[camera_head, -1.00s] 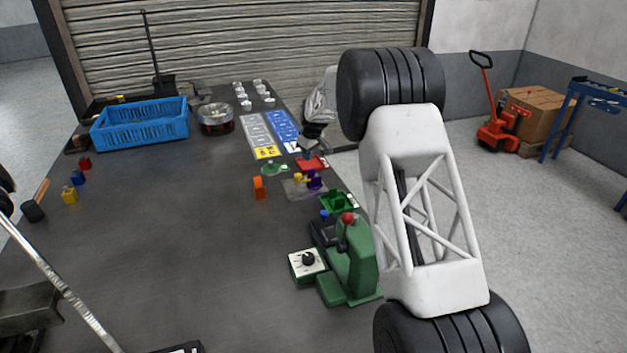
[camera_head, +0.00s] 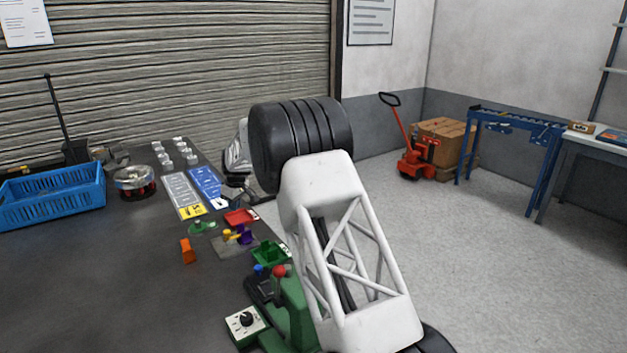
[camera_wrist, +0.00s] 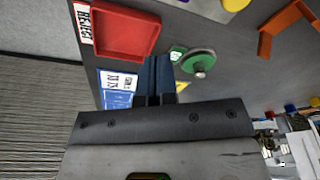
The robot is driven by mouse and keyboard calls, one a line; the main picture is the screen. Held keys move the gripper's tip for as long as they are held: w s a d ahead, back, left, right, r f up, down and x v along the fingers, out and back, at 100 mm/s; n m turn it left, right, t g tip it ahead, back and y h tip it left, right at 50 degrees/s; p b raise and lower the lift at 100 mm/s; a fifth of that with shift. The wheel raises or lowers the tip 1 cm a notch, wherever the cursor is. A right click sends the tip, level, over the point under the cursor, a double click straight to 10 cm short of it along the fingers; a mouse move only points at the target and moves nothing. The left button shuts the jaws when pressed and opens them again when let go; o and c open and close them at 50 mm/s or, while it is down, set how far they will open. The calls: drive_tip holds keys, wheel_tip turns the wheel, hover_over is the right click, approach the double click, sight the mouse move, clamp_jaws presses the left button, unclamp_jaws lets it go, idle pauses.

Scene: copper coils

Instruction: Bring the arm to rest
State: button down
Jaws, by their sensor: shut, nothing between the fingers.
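My arm's white lattice link (camera_head: 350,250) and black ringed joint (camera_head: 300,140) fill the middle of the head view. My gripper (camera_head: 231,203) is small and dark there, partly hidden, above the far right part of the table by the red tray (camera_head: 240,217). In the wrist view my gripper's two bluish fingers (camera_wrist: 156,62) are together, with nothing seen between them. They point at the dark table between the red tray (camera_wrist: 125,32), labelled REJECT, and a round green piece (camera_wrist: 199,62). The fingers appear above the table, touching nothing that I can see.
Below my arm stand a green lever device (camera_head: 292,305) and a dial box (camera_head: 245,322). Nearby are a green tray (camera_head: 270,253), an orange piece (camera_head: 187,250) and blue and grey cards (camera_head: 206,183). A blue crate (camera_head: 50,198) stands left. Floor at right is open.

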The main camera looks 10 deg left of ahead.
drive_tip(key=s+d+r+m, duration=0.2)
drive_tip(key=s+d+r, duration=0.1)
drive_tip(key=d+r, duration=0.65)
drive_tip(key=s+d+r+m, duration=0.2)
drive_tip(key=d+r, duration=0.5)
drive_tip(key=d, duration=0.5)
drive_tip(key=s+d+r+m, duration=0.1)
drive_tip(key=s+d+r, duration=0.2)
drive_tip(key=s+d, duration=0.3)
drive_tip(key=s+d+r+m+t, duration=0.1)
drive_tip(key=s+d+r, duration=0.2)
drive_tip(key=d, duration=0.5)
drive_tip(key=s+d+r+m, duration=0.1)
drive_tip(key=s+d+r, duration=0.35)
drive_tip(key=d, duration=0.25)
drive_tip(key=s+d+r+m+h, duration=0.1)
drive_tip(key=s+d+m, duration=0.1)
drive_tip(key=s+d, duration=0.7)
drive_tip(key=s+d+m, duration=0.2)
drive_tip(key=s+d, duration=0.4)
drive_tip(key=s, duration=0.5)
drive_tip(key=s+d+f+m, duration=0.2)
drive_tip(key=s+d+f, duration=0.1)
drive_tip(key=s, duration=0.8)
drive_tip(key=s+d+f+m+t+h, duration=0.1)
drive_tip(key=s+d+f+m, duration=0.1)
drive_tip(key=s+d, duration=0.4)
drive_tip(key=shift+s+d+f, duration=0.2)
drive_tip(key=shift+s+f, duration=0.7)
drive_tip(key=shift+s, duration=1.65)
